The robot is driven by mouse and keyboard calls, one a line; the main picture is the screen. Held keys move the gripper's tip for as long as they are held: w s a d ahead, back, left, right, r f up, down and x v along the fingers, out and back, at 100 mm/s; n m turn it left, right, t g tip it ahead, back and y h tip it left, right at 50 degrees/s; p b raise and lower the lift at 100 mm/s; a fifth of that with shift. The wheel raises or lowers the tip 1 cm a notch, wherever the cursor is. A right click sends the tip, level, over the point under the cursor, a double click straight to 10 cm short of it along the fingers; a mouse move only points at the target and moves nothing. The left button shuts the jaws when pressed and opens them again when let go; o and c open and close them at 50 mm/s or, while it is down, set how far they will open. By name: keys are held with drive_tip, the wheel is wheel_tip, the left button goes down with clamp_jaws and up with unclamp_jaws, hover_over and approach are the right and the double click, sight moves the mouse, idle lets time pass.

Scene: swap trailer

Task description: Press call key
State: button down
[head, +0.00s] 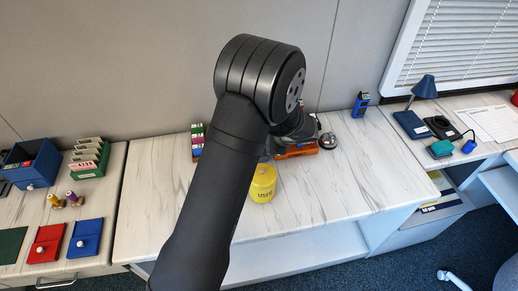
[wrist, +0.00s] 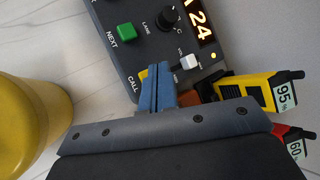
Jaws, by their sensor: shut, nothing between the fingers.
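A dark grey console (wrist: 150,45) shows in the wrist view. It has a green key (wrist: 126,32) near the label NEXT, a black knob by the label LANE, a white lever (wrist: 188,62) and a lit display (wrist: 198,20) reading 24. The label CALL (wrist: 132,84) is at its lower edge. A small yellow patch (wrist: 143,74) beside that label may be the call key; my fingers cover most of it. My gripper (wrist: 158,72) is shut and empty, its blue fingertips over the console by CALL. Contact cannot be told. In the head view my arm hides the gripper and console.
A yellow canister (head: 262,184) marked USED stands on the marble-look counter (head: 350,185); it also shows left of my gripper in the wrist view (wrist: 30,115). Yellow and red tagged items (wrist: 255,90) lie close right of my fingers. A silver bell (head: 327,140) stands further right.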

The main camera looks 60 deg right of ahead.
drive_tip(key=shift+r, duration=0.25)
drive_tip(key=shift+r, duration=2.4)
drive_tip(key=shift+f, duration=0.1)
wheel_tip(320, 180, up, 4)
drive_tip(key=shift+a+f, duration=0.1)
drive_tip(key=shift+f, duration=0.05)
